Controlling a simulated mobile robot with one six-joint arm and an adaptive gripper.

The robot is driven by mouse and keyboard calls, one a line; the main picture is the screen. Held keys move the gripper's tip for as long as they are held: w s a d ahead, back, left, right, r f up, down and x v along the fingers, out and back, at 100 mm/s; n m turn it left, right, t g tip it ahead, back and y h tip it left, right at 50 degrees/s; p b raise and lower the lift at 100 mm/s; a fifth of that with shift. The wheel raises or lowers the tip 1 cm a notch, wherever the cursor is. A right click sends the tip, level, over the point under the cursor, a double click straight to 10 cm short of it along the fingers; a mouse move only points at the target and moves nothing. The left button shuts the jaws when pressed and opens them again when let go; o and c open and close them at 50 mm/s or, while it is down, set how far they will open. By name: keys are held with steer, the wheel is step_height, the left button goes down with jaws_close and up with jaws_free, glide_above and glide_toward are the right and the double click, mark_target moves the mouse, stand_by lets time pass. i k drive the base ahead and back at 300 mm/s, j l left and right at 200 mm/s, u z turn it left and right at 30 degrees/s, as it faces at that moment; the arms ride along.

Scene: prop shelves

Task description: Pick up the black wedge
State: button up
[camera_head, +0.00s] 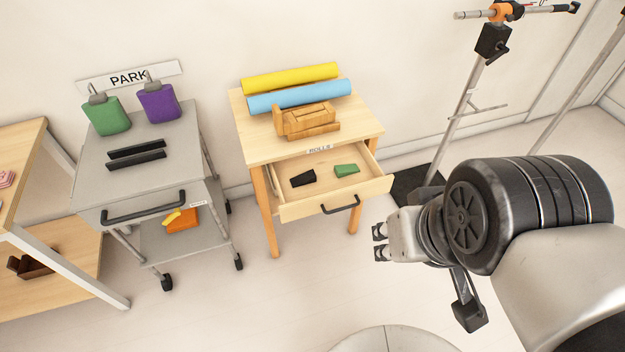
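The black wedge (303,178) lies in the open drawer (352,192) of the wooden table, left of a green wedge (346,170). It looks small and dark, and nothing covers it. My gripper (379,242) is to the right of and lower in the picture than the drawer, apart from the wedge. Its two dark fingertips point left, with a gap between them and nothing visible in the gap.
The drawer's front with its dark handle (341,205) faces the free floor. Yellow (290,77) and blue (300,95) rolls and a wooden block piece (306,122) sit on the tabletop. A grey cart (130,183) stands left; a metal stand (455,120) stands right.

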mark_target(310, 177)
steer(key=i+j+z, duration=0.1)
steer(key=i+j, duration=1.05)
steer(key=j, duration=0.2)
steer(key=z, duration=0.05)
